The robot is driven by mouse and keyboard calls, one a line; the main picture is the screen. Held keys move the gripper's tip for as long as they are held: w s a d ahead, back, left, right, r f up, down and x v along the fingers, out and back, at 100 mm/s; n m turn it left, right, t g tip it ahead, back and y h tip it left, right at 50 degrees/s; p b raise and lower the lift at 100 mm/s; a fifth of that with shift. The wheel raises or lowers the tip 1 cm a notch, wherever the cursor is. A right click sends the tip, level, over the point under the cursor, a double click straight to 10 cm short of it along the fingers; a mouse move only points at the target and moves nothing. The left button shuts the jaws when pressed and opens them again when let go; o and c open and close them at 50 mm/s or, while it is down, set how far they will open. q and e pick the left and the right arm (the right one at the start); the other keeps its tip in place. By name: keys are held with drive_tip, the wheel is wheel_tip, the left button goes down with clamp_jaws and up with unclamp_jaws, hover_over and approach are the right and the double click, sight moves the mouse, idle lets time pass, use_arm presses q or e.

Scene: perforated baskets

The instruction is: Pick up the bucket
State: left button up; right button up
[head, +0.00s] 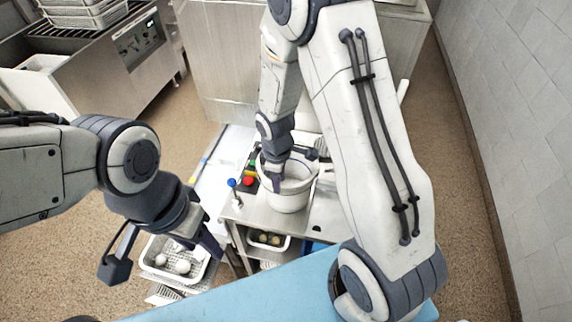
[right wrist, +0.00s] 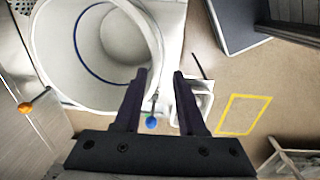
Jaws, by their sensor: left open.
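The white bucket (head: 288,202) stands upright on a small steel table in the middle of the head view. In the right wrist view the bucket (right wrist: 110,45) fills the upper left, with its open mouth showing. My right gripper (right wrist: 162,74) is open, its two dark fingers just below the bucket's rim, with nothing clasped between them. In the head view the right gripper (head: 279,184) is over the near left part of the bucket; whether it touches the rim I cannot tell. My left gripper (head: 160,256) is open and empty at the lower left, well away from the bucket.
The steel table (head: 255,213) has a basket (head: 268,240) with round items below. A white perforated basket (head: 160,245) lies beneath my left gripper. A tiled wall (head: 515,120) bounds the right.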

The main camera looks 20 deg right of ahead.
sight(282, 187)
drive_tip(key=f, duration=0.4)
drive_tip(key=d+f+b, duration=0.1)
drive_tip(key=f, duration=0.1)
drive_tip(key=shift+w+f, duration=0.25)
drive_tip(key=shift+w, duration=0.1)
drive_tip(key=f, duration=0.1)
drive_tip(key=f+b, duration=0.1)
drive_tip(key=f, duration=0.1)
drive_tip(key=f+b, duration=0.1)
drive_tip(key=f, duration=0.1)
drive_tip(key=shift+w, duration=0.3)
drive_tip(key=shift+r, duration=0.1)
clamp_jaws()
idle(0.7)
